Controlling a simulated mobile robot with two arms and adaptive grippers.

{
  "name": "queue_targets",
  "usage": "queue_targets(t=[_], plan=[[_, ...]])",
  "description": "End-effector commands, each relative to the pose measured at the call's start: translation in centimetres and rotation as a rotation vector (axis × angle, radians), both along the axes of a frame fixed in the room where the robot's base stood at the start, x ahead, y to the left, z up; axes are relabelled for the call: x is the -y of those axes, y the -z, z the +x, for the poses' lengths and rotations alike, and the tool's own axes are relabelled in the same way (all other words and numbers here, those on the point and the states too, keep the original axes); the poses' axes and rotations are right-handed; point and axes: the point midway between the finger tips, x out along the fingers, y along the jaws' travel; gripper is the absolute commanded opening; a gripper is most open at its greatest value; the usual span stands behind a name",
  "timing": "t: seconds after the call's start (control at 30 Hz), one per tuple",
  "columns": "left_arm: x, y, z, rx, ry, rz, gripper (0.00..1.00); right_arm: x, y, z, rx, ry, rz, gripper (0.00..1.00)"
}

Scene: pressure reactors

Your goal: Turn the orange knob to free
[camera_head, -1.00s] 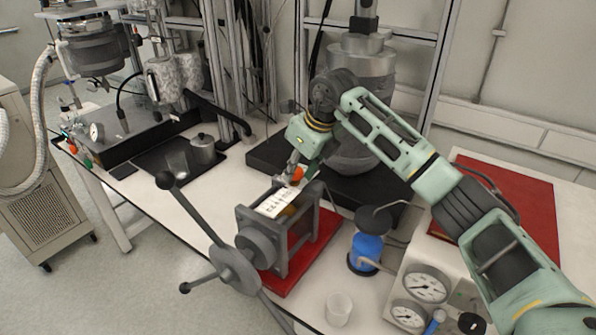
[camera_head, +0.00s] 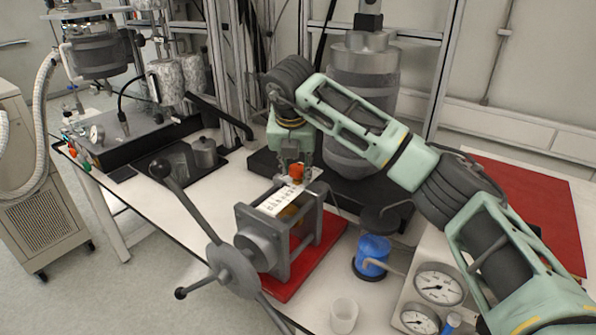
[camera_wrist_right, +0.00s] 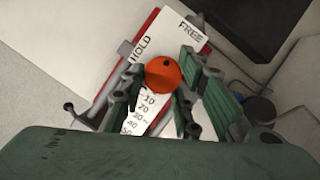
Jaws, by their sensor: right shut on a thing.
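The orange knob (camera_head: 297,172) sits at the back end of the grey hand-wheel press (camera_head: 262,243), above its white scale plate (camera_head: 278,200). My right gripper (camera_head: 293,166) reaches down over the knob from above. In the right wrist view the round knob (camera_wrist_right: 163,75) lies between the fingers of my right gripper (camera_wrist_right: 160,80), which are shut on it. A small dark dot shows on the knob's upper part. The label plate (camera_wrist_right: 150,40) reads HOLD at the left and FREE at the right, with a number scale below. My left gripper is not in view.
The press stands on a red base (camera_head: 315,255). A large grey reactor vessel (camera_head: 362,110) stands close behind the gripper. A blue container (camera_head: 371,256), a gauge box (camera_head: 412,270) and a clear cup (camera_head: 343,316) are at the right. Bare table lies left of the press.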

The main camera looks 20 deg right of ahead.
Motion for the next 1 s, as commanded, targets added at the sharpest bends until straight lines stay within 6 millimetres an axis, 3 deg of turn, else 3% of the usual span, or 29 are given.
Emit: queue_targets(t=[0.5,1.0], plan=[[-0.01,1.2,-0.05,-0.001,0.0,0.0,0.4,-0.5,-0.2,0.47,0.008,0.311,0.006,0.03],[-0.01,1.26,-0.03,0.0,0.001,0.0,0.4,-0.43,-0.36,0.57,0.011,0.364,0.008,0.04]])
